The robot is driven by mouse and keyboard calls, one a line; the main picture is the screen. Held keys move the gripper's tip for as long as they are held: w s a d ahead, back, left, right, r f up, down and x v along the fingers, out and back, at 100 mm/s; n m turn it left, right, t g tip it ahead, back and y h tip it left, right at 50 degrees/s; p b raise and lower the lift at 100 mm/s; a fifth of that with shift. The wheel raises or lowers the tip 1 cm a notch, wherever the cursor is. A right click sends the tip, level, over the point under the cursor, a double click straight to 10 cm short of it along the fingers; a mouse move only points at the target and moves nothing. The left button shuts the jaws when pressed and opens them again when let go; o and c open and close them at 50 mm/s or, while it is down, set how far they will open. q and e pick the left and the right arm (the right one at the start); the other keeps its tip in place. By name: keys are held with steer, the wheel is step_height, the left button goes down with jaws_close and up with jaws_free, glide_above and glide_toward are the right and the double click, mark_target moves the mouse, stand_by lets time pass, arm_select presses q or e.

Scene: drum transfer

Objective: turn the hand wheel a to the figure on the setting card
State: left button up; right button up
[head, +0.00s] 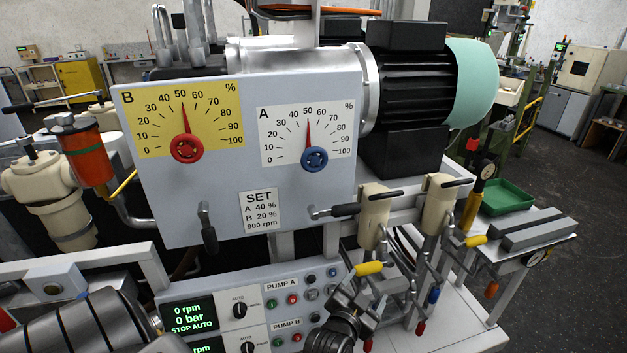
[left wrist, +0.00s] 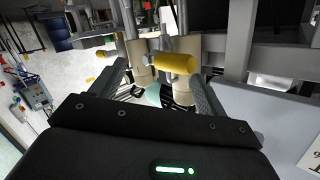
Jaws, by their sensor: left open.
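Hand wheel A (head: 315,158) is a blue wheel under a white dial (head: 284,148) on the grey panel; its red pointer stands upright, at about 50. The setting card (head: 260,212) below reads A 40 %, B 20 %, 900 rpm. My left gripper (head: 377,288) is low and to the right of the wheel, well apart from it, among the valve parts. In the left wrist view my left gripper (left wrist: 157,90) is open, and a yellow handle (left wrist: 175,63) shows between and beyond its fingers. Hand wheel A is not visible there. My right gripper is not in view.
Red hand wheel B (head: 186,149) sits on the yellow dial, pointer near 50. A black-handled lever (head: 345,210) sticks out below dial A. Cream valve bodies (head: 374,215) and yellow handles (head: 369,268) crowd the right. The pump control box (head: 285,312) stands below. The panel front around wheel A is clear.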

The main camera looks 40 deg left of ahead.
arm_select(q)
steer(key=a+r+n+t+y, duration=0.35)
steer(key=r+y, duration=0.25)
steer(key=r, duration=1)
steer(key=n+g+y, duration=0.5)
steer(key=n+y, duration=0.1)
steer(key=y, duration=0.2)
glide_toward(316, 165)
steer(key=a, duration=0.2)
steer(key=x, duration=0.7)
steer(key=d+b+x, duration=0.1)
steer(key=x, duration=0.3)
steer(key=shift+w+a+r, duration=0.2)
steer(key=shift+w+r, duration=0.2)
steer(key=shift+w, duration=0.05)
steer(key=shift+c, duration=0.4)
steer(key=c, duration=0.9)
steer(key=n+g+y, duration=0.1)
steer(key=n, duration=0.2)
steer(key=shift+f, duration=0.1)
steer(key=n+g+y, duration=0.1)
steer(key=n, duration=0.2)
